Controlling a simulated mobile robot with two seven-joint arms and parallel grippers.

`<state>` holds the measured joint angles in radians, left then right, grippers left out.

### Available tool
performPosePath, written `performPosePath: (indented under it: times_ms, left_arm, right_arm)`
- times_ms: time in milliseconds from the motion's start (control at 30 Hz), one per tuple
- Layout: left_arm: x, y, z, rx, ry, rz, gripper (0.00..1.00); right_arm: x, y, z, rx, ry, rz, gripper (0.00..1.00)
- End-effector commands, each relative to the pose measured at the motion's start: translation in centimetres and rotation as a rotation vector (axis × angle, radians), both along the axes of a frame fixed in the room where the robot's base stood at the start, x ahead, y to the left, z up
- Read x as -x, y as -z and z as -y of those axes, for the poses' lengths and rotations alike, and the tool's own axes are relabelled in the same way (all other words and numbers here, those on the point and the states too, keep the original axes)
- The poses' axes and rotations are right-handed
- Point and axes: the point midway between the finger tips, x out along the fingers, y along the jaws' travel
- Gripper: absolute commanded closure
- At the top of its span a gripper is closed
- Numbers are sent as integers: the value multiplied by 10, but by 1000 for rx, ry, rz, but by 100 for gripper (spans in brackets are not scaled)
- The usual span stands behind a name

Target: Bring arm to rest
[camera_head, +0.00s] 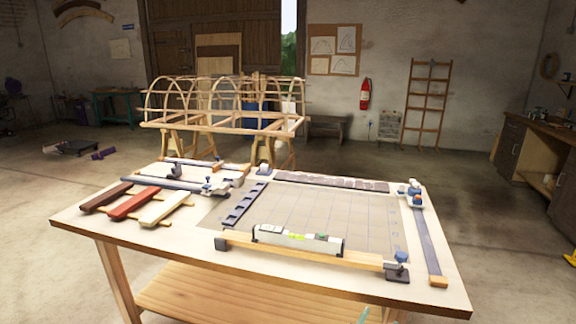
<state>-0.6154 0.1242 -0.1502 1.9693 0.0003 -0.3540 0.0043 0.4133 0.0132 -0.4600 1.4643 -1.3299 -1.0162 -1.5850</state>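A wooden worktable (75,218) fills the lower middle. On it, a spirit level (298,241) rests along a wooden bar (285,252) at the front of a grid-lined board (330,215). Three laths, dark red (106,197), red (134,204) and pale (166,208), lie side by side on a small rack at the left. No bent lath is visible on the board.
Bar clamps (180,187) lie at the table's back left. Another clamp (432,245) lies along the right edge. A slotted blue strip (244,206) borders the board's left. Behind stands a bent-wood frame (225,105) on trestles. A cabinet bench (540,150) stands at right.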

Motion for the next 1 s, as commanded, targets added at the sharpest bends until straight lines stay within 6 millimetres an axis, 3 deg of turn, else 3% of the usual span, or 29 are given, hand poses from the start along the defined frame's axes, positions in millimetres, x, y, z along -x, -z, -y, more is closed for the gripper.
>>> performPosePath:
  times_ms: [33, 267, 400, 500, 633, 800, 1000]
  left_arm:
    - [0, 0, 0, 2, -1, 1, 100]
    - [-4, -3, 4, 10, -9, 8, 100]
    - [-5, -4, 5, 13, -11, 10, 100]
    - [-4, -3, 4, 11, -10, 10, 100]
    - [-3, -3, 3, 8, -7, 7, 100]
    - [-3, -2, 2, 4, -3, 6, 100]
    - [-2, -1, 0, -1, 1, 4, 100]
  right_arm:
    - [11, 19, 2, -79, -6, -14, 46]
    - [69, 99, 2, -559, 2, -40, 46]
    - [128, 152, -2, -973, 88, -41, 46]
    - [176, 180, -6, -1297, 199, -19, 46]
    - [239, 200, -10, -1701, 397, 44, 46]
    - [309, 204, -10, -2150, 709, 182, 46]
    - [354, 194, -6, -2450, 984, 339, 46]
